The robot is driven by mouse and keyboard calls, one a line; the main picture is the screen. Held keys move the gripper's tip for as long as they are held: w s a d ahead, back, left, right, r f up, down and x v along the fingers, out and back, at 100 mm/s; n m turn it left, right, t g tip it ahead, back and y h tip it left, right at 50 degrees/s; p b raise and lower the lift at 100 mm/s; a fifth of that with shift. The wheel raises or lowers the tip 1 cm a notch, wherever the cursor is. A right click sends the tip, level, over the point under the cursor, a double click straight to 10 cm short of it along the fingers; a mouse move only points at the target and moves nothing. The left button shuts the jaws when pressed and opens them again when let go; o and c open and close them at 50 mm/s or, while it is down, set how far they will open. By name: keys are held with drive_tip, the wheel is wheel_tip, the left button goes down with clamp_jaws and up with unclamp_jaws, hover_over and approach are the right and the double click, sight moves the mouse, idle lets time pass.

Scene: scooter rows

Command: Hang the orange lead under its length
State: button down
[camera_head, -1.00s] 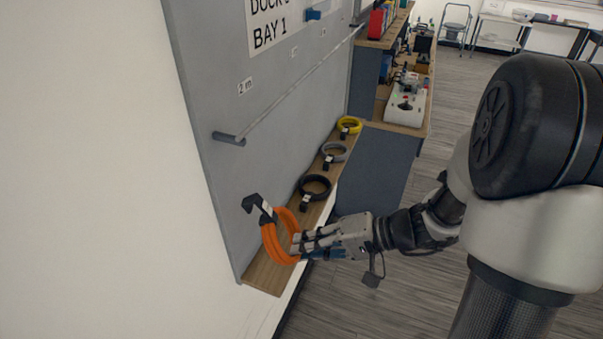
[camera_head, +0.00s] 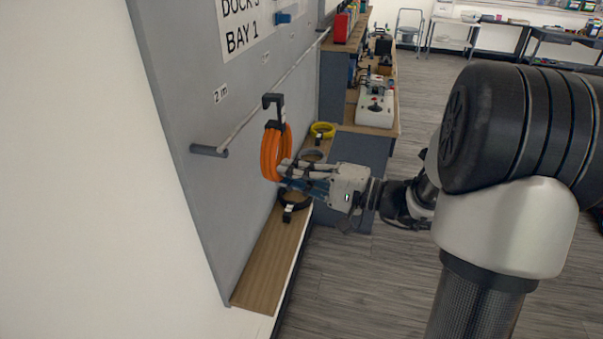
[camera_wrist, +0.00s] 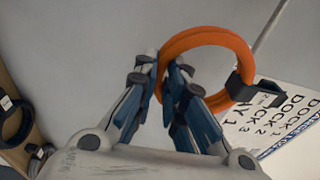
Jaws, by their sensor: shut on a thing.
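The orange lead (camera_head: 270,155) is a coiled ring with a black hook (camera_head: 272,101) upright on its top. My gripper (camera_head: 284,174) is shut on the lower right of the coil and holds it clear of the shelf. In the wrist view, my gripper (camera_wrist: 168,85) pinches the orange lead (camera_wrist: 205,37), and the black hook (camera_wrist: 240,88) sits at the coil's right. The rail (camera_head: 265,103) runs along the grey board; a white "2 m" label (camera_head: 221,94) is above its near end. The hook overlaps the rail in the picture; I cannot tell whether they touch. Another label (camera_head: 265,57) is too small to read.
A wooden shelf (camera_head: 262,270) runs below the board, its near part bare. A black lead (camera_head: 294,203), a grey lead (camera_head: 312,155) and a yellow lead (camera_head: 323,130) lie farther along it. A blue piece (camera_head: 284,18) is on the board. A workbench with equipment stands beyond.

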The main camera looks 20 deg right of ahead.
drive_tip(key=shift+w+a+f+b, duration=0.2)
drive_tip(key=shift+w+a+f, duration=0.2)
drive_tip(key=shift+a, duration=0.25)
drive_tip(key=shift+w+a+f+b, duration=0.15)
drive_tip(key=shift+w+a+f, duration=0.15)
drive_tip(key=shift+w+a, duration=0.3)
drive_tip(key=shift+w+a+f+b, duration=0.2)
drive_tip(key=shift+w+a+f, duration=0.2)
drive_tip(key=shift+a, duration=0.3)
drive_tip(key=c, duration=1.6)
unclamp_jaws()
